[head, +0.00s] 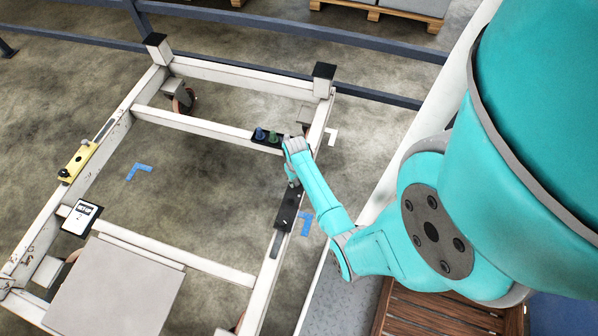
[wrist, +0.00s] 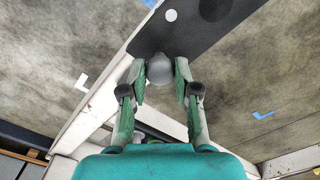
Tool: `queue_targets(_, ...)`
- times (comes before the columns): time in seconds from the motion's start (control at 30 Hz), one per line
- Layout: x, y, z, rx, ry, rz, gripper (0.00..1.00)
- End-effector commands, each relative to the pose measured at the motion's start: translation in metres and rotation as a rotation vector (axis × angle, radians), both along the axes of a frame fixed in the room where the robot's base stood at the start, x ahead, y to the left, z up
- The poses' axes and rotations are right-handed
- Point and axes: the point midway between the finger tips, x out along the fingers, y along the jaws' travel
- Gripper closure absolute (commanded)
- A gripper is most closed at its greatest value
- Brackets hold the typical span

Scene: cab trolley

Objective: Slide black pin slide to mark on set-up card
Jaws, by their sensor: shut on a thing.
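The black pin slide (head: 288,208) lies on the right rail of the white trolley frame (head: 195,122). In the wrist view its dark plate (wrist: 200,38) fills the top middle, with a white dot on it. My gripper (head: 292,183) is over the far end of the slide. In the wrist view my gripper (wrist: 161,75) has its two fingers on either side of a grey rounded knob (wrist: 160,68) and is shut on it. The set-up card (head: 81,218) is on the left rail; its print is too small to read.
A yellow slide (head: 77,161) with a dark knob sits on the left rail. A dark holder with a blue peg (head: 260,134) and a green peg (head: 273,135) is on the crossbar beyond my gripper. A grey panel (head: 117,290) lies at the near left. Blue floor marks (head: 138,171) show.

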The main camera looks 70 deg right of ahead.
Motion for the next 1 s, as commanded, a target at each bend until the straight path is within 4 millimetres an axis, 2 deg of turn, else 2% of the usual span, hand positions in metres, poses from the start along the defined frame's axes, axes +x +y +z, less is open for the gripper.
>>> queue_targets(0.03,0.0,0.009,-0.001,0.001,0.0,0.004,1.0)
queue_targets(0.13,-0.001,0.019,0.0,0.001,0.0,0.001,1.0)
queue_targets(0.47,-0.002,0.022,0.0,0.001,0.0,0.0,1.0)
queue_targets(0.5,-0.002,0.022,0.0,0.001,0.0,0.0,0.67)
queue_targets(0.6,-0.002,0.022,0.0,0.001,0.0,0.0,0.45)
queue_targets(1.0,-0.001,0.021,0.006,-0.001,-0.001,0.0,0.45)
